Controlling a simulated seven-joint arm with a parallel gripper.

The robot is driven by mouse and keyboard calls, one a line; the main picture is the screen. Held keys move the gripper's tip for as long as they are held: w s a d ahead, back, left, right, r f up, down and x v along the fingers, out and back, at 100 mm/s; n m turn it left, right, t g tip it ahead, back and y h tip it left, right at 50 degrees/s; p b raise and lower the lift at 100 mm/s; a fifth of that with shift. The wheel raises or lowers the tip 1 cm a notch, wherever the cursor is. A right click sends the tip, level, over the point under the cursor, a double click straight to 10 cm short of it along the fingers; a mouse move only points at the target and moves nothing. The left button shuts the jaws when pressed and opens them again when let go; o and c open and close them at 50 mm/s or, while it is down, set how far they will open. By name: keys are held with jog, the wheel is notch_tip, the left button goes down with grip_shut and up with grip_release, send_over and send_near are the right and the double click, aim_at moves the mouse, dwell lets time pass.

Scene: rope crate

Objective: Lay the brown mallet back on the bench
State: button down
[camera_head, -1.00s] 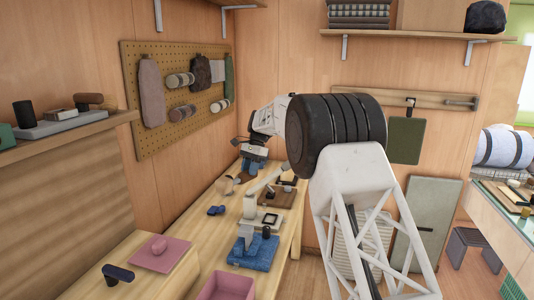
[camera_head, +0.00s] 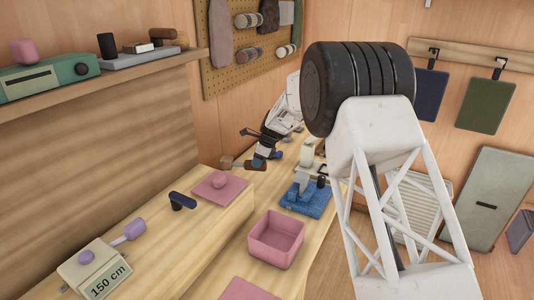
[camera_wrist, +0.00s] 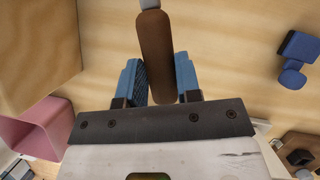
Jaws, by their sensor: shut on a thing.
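The brown mallet (camera_head: 227,163) is held in my gripper (camera_head: 256,164), just beyond the pink mat in the head view. In the wrist view its brown length (camera_wrist: 154,45) runs between the two blue fingers of my gripper (camera_wrist: 160,80), with a grey part at the top edge of the picture. The rest of the mallet is cut off there. The wooden bench (camera_wrist: 230,60) lies below it. I cannot tell how high the mallet is above the bench.
A blue object (camera_wrist: 297,55) lies to the right in the wrist view. Bare wood shows between.

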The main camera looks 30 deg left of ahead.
jog(key=shift+s+a+f, duration=0.1)
dwell(0.5)
jog(key=shift+f, duration=2.95)
jog(key=shift+f, duration=0.5)
jog(key=c, duration=0.7)
grip_release()
jog(key=shift+c, duration=0.2)
jog(key=shift+v, duration=3.9)
